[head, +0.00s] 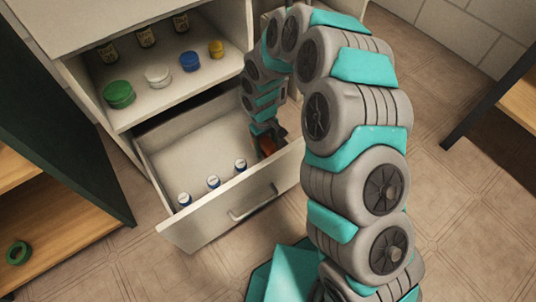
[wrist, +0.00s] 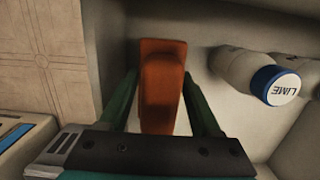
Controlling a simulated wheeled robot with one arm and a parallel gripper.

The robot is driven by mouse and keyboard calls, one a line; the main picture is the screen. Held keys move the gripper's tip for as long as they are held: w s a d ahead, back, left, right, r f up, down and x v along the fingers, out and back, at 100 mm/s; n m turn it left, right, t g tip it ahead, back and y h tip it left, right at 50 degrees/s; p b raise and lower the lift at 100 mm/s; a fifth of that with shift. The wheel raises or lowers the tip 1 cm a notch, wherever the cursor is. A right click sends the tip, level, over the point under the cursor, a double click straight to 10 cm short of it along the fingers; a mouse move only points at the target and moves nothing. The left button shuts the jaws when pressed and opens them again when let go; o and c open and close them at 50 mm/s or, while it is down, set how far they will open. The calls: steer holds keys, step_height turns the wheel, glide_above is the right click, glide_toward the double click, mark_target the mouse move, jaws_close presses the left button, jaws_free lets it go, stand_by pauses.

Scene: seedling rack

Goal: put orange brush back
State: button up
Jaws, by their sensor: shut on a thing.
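The orange brush (wrist: 162,88) is between my gripper's two green fingers (wrist: 161,77) in the wrist view, and they are shut on it. In the head view my gripper (head: 267,137) reaches down into the right end of the open drawer (head: 230,215). Only a small bit of the orange brush (head: 268,146) shows there. The brush is near a drawer wall. I cannot tell whether it touches the drawer floor.
Three white bottles with blue bands stand in the drawer (head: 213,182); one, labelled LIME (wrist: 277,86), is right of the brush. The shelf above holds a green jar (head: 119,94), other small jars and dark bottles. A green ring (head: 18,253) lies at far left.

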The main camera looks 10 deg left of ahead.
mark_target(265, 138)
steer(key=shift+f, duration=2.15)
steer(key=shift+f, duration=0.15)
steer(key=o, duration=1.3)
steer(key=r, duration=0.8)
steer(key=w+a+r+p, duration=0.1)
steer(key=r, duration=0.3)
steer(key=shift+r, duration=0.1)
